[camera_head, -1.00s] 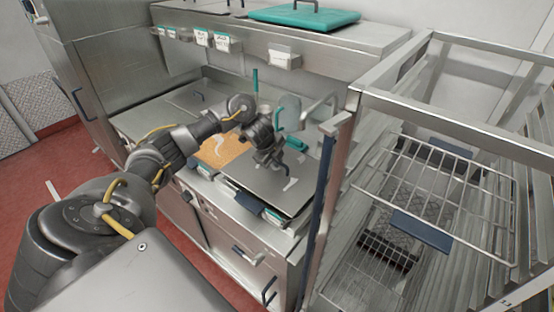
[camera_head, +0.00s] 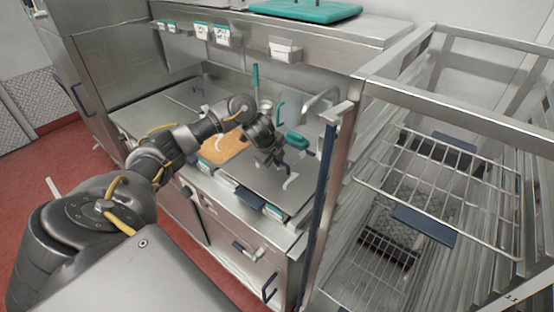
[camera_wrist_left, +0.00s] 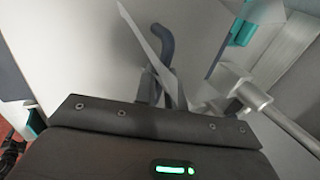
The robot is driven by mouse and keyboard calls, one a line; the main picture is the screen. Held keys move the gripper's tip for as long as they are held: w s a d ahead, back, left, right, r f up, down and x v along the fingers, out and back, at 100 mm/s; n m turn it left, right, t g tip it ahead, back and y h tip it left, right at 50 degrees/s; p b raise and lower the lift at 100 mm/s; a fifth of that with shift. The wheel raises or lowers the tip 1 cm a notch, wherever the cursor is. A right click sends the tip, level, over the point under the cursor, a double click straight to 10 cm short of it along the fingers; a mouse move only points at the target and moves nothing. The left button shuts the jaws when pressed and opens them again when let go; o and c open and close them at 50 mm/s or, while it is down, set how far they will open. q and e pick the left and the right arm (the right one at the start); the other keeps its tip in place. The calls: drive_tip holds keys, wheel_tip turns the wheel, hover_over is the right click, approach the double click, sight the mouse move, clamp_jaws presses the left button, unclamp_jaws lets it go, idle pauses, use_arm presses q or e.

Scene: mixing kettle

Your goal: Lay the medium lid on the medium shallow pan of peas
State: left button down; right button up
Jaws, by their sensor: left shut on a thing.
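My left gripper (camera_head: 278,165) reaches over the right part of the steel counter, its jaws shut. In the left wrist view, the fingers (camera_wrist_left: 163,92) are shut beside a dark blue curved handle (camera_wrist_left: 162,47). That handle stands against a flat grey plate (camera_wrist_left: 85,50), which looks like the lid. In the head view, a flat grey steel sheet (camera_head: 255,181) lies below the gripper; I cannot tell whether it is the held lid or a surface under it. No peas show, and I cannot pick out the medium shallow pan. My right gripper is out of view.
An orange-tan filled pan or board (camera_head: 226,150) lies left of the gripper. A wire rack (camera_head: 450,190) in a steel frame stands close on the right. A steel shelf (camera_head: 330,45) with a teal board (camera_head: 318,10) runs behind the counter.

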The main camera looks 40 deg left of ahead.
use_arm(q)
drive_tip(key=shift+f, duration=0.3)
idle(0.5)
drive_tip(key=c, duration=0.9)
unclamp_jaws()
drive_tip(key=shift+p+v, duration=0.85)
drive_tip(key=shift+p, duration=0.15)
drive_tip(key=shift+p+v, duration=2.65)
drive_tip(key=shift+p, duration=0.4)
drive_tip(key=shift+d, duration=0.1)
